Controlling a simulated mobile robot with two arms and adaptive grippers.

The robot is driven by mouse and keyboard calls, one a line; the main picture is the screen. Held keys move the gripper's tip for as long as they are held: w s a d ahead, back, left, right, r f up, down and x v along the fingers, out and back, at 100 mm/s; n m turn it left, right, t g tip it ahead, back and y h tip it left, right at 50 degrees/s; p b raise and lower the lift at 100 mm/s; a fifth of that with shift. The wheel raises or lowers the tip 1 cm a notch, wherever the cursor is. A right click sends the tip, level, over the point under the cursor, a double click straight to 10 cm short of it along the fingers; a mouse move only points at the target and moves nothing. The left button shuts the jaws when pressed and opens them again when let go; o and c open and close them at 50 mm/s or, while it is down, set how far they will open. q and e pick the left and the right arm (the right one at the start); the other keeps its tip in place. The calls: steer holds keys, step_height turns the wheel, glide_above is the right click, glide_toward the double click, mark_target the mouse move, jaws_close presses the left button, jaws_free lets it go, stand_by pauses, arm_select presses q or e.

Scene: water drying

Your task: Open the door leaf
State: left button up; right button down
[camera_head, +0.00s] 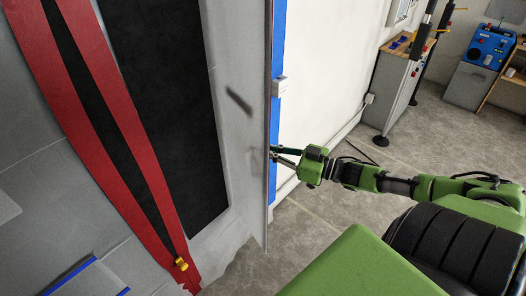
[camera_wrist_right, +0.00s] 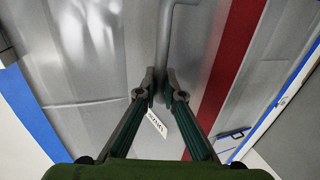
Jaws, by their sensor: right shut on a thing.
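The grey door leaf (camera_head: 255,190) stands upright in the middle of the head view, seen at a steep angle with its thin edge towards the right. In the right wrist view its grey metal face (camera_wrist_right: 100,50) fills much of the picture, with a grey bar handle (camera_wrist_right: 163,45) on it. My right gripper (camera_head: 273,153) reaches the leaf's edge from the right. In the right wrist view my right gripper (camera_wrist_right: 161,88) is shut on the handle's lower part, one fingertip on each side. My left gripper is not in view.
A red and black striped panel (camera_head: 110,90) is at the left. A white wall (camera_head: 325,70) with blue trim is behind the leaf. A cabinet (camera_head: 400,85) and a blue device (camera_head: 490,45) stand at the back right. Grey floor (camera_head: 325,225) shows below my right arm.

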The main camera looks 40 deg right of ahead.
steer(key=shift+d, duration=0.1)
steer(key=c, duration=2.2)
jaws_free()
steer(key=shift+o, duration=0.2)
steer(key=v, duration=1.2)
